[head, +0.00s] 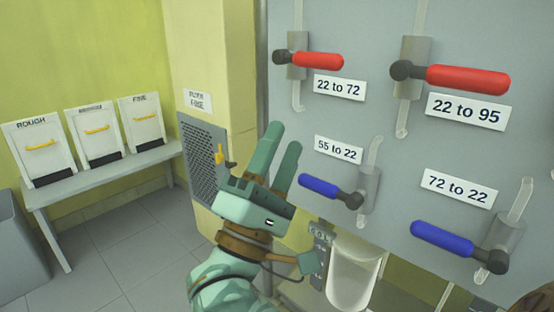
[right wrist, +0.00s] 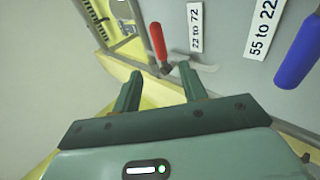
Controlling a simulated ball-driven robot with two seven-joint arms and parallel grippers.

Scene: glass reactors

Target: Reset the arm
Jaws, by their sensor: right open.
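My right gripper (head: 277,158) is raised in front of the grey panel's left edge, open and empty. In the right wrist view its two fingers (right wrist: 162,90) stand apart with nothing between them. The red-handled lever labelled "22 to 72" (head: 318,61) is above and right of it, and also shows beyond the fingertips in the right wrist view (right wrist: 158,42). The blue-handled lever "55 to 22" (head: 320,187) is just right of the gripper. No contact with a lever is visible. My left gripper is not in view.
The grey panel (head: 375,120) also carries a red lever "22 to 95" (head: 466,78) and a blue lever "72 to 22" (head: 442,236). A glass vessel (head: 351,278) hangs below. A bench (head: 105,178) with three white bins, the middle one (head: 95,134), stands left. The floor between is clear.

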